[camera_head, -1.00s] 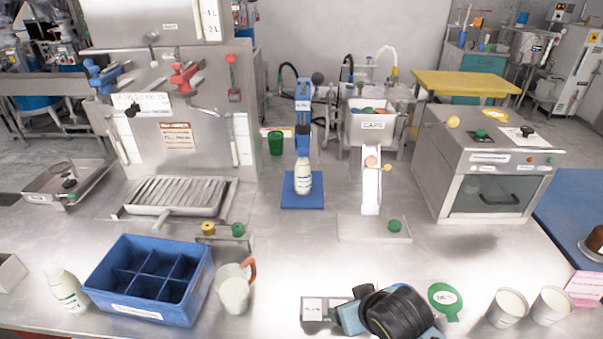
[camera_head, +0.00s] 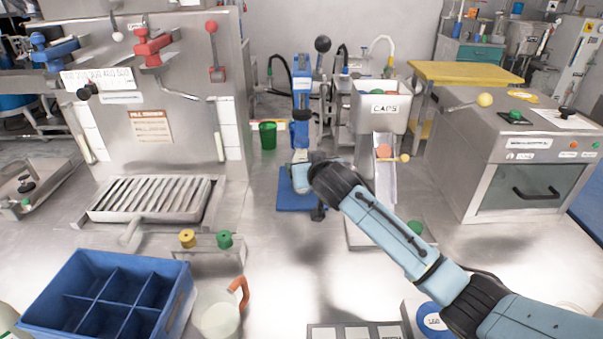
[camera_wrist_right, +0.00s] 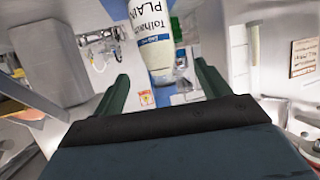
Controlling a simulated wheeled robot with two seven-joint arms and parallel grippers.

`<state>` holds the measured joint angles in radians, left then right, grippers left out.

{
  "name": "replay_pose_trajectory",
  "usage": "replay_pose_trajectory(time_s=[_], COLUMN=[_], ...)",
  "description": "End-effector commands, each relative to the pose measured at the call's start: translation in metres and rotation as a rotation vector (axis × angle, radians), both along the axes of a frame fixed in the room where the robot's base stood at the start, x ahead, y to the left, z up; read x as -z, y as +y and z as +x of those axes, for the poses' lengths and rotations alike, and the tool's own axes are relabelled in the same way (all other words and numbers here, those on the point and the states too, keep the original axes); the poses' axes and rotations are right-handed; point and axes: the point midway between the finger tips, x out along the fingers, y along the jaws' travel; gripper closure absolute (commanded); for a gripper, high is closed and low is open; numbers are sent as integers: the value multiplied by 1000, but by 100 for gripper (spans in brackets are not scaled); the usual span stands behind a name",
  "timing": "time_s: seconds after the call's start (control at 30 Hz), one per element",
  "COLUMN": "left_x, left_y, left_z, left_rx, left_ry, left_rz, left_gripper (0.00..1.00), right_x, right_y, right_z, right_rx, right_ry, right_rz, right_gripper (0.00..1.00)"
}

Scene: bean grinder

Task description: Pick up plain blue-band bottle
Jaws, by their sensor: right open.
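The plain blue-band bottle (camera_head: 301,178) stands on the blue stand (camera_head: 290,203) below a blue upright fixture, mostly hidden by my right gripper in the head view. In the right wrist view the bottle (camera_wrist_right: 150,40) shows its label with "PLAIN" and a blue band. My right gripper (camera_wrist_right: 160,78) is open, with the bottle ahead and between the lines of its dark green fingers. I see no contact with the bottle. In the head view my right gripper (camera_head: 315,190) is close beside the bottle. My left gripper is not in view.
The caps dispenser (camera_head: 383,105) with its chute stands just right of the stand. A large steel machine (camera_head: 150,120) is on the left. A blue divided crate (camera_head: 110,300) and a jug (camera_head: 217,315) are at the front left. A steel oven-like box (camera_head: 520,150) is at right.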

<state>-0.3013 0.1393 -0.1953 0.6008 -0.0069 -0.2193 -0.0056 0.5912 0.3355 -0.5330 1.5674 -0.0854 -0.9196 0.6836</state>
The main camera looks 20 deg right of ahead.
Motion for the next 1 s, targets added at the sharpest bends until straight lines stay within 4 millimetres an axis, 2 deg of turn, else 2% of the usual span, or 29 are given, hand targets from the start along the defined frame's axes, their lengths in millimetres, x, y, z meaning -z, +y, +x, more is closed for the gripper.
replay_pose_trajectory(time_s=[0.2,0.53,0.73,0.83,1.0], left_x=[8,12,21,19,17], left_y=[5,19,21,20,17], left_z=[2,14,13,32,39], left_rx=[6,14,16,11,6], left_ry=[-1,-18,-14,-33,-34], left_rz=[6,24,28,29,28], left_gripper=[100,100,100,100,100], right_x=[12,21,35,38,40], right_y=[-1,-1,-4,-4,-4], right_z=[28,44,65,74,81], right_rx=[1,0,1,0,-1], right_ry=[1,1,1,1,1], right_rz=[1,-1,0,1,0], right_gripper=[25,25,25,25,25])
